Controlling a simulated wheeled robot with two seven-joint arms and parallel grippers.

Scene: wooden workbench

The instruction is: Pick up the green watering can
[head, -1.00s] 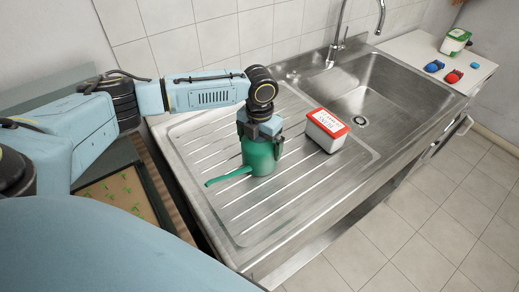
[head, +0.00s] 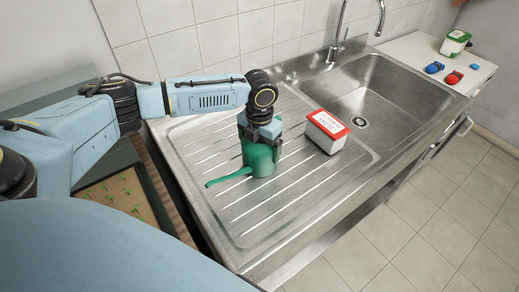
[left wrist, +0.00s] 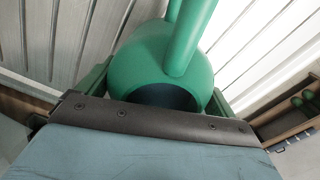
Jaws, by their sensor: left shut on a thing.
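The green watering can (head: 259,160) is upright on the ribbed drainboard of the steel sink, its spout pointing left in the head view. My left gripper (head: 260,133) comes down over it from above and is shut on it. In the left wrist view the can (left wrist: 158,55) fills the middle, with its dark opening close to the gripper body and its spout or handle running up the picture. The fingertips are mostly hidden there. I cannot tell whether the can is clear of the drainboard. My right gripper is not in view.
A white box with a red lid (head: 326,131) stands just right of the can. The sink basin (head: 375,95) and tap (head: 339,45) lie beyond. A planter tray with seedlings (head: 122,196) is at the left. Small blue and red items sit on the far right counter (head: 409,51).

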